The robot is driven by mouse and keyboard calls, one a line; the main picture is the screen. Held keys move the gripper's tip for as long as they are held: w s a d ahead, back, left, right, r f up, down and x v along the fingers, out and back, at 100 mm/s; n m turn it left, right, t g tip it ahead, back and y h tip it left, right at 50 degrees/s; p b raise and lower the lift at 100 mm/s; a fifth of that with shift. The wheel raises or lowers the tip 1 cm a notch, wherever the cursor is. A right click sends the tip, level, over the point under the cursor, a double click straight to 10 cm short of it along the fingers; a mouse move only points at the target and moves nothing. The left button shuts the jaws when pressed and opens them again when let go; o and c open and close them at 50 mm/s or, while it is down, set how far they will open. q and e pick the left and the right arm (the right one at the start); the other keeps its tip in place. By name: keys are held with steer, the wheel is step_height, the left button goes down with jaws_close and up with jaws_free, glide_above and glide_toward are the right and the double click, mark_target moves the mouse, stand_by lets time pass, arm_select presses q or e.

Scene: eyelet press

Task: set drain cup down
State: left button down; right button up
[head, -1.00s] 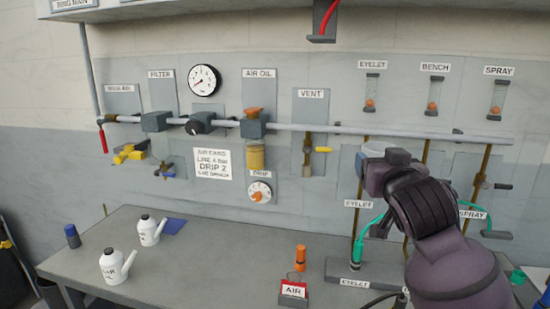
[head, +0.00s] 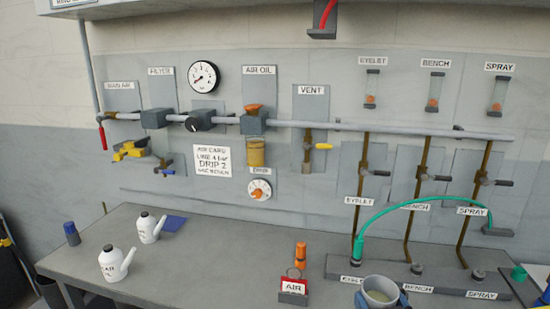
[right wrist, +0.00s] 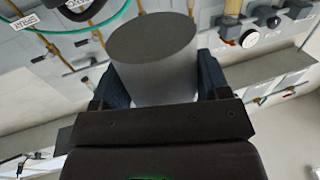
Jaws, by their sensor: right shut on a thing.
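The drain cup (head: 381,291) is a grey round cup with pale yellowish contents, at the bottom edge of the head view. My right gripper (head: 382,301) is shut on it, with a blue finger on either side. In the right wrist view the cup (right wrist: 155,62) shows as a plain grey cylinder between the dark blue fingers of the gripper (right wrist: 163,85). The cup's lower part is cut off in the head view, so I cannot tell whether it touches anything. My left gripper is not in view.
The grey bench (head: 215,265) is clear in its middle. Two white oil cans (head: 115,264) and a blue-capped bottle (head: 71,234) stand at left. A red AIR tag (head: 293,286) and orange piece (head: 300,252) stand left of the cup. A green hose (head: 420,203) arches behind it.

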steer(key=shift+s+d+f, duration=0.25)
steer(key=shift+s+f, duration=0.3)
steer(key=shift+f, duration=0.3)
